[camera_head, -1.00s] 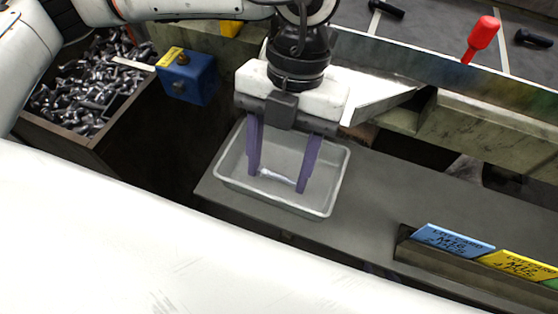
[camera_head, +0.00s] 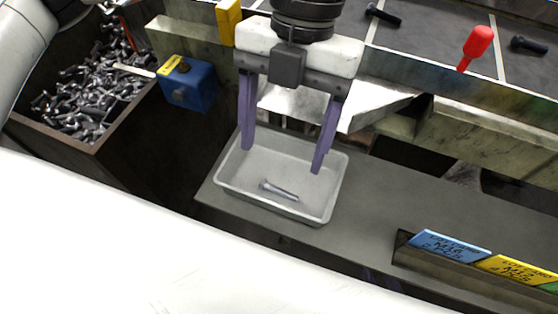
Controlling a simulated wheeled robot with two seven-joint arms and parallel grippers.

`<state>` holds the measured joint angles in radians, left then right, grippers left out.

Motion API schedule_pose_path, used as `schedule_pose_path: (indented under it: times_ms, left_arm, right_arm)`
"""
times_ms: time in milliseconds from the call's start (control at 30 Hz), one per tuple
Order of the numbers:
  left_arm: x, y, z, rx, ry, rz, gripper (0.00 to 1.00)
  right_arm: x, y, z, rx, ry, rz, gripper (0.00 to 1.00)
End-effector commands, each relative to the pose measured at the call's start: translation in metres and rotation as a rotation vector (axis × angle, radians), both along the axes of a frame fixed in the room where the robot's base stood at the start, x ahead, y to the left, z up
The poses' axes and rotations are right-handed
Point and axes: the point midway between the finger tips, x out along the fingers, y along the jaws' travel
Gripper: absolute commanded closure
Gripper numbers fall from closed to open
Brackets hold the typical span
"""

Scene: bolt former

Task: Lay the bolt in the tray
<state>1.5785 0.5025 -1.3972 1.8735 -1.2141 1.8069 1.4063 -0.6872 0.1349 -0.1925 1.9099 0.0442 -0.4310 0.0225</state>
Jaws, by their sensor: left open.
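A silver bolt (camera_head: 279,190) lies on its side on the floor of the white tray (camera_head: 328,210). The tray sits on a grey shelf. My left gripper (camera_head: 281,162) is open and empty, with its two purple fingers apart above the rear part of the tray. The bolt is apart from both fingers and lies nearer the front of the tray. My right gripper does not show.
A bin of several loose bolts (camera_head: 85,100) stands at the left, with a blue box (camera_head: 187,84) beside it. A card rack (camera_head: 450,265) is at the right front. A red-handled tool (camera_head: 477,45) and dark bolts (camera_head: 383,15) are at the back.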

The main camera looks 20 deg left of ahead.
Motion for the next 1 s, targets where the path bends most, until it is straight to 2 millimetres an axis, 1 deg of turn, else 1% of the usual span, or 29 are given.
schedule_pose_path:
  times_ms: [33,100,200,367,500,1000]
  left_arm:
    - [0.004,-0.001,0.011,-0.002,-0.004,0.002,0.29]
    - [0.008,-0.001,0.025,-0.001,-0.003,0.001,0.29]
    - [0.013,-0.002,0.042,-0.002,-0.002,0.002,0.29]
    - [0.018,-0.002,0.058,0.000,-0.001,0.000,0.29]
    - [0.019,-0.001,0.063,0.000,0.001,-0.001,0.29]
    - [0.019,-0.001,0.062,0.001,0.001,0.000,0.29]
  right_arm:
    - [0.000,0.000,-0.003,-0.001,0.002,-0.001,0.69]
    - [-0.001,-0.001,-0.004,-0.002,0.004,0.000,0.69]
    - [-0.001,-0.001,-0.005,-0.002,0.006,0.000,0.69]
    - [-0.002,-0.001,-0.006,-0.004,0.008,0.000,0.69]
    - [-0.001,-0.001,-0.006,-0.004,0.008,0.000,0.69]
    - [0.000,-0.001,-0.004,-0.004,0.003,0.000,0.69]
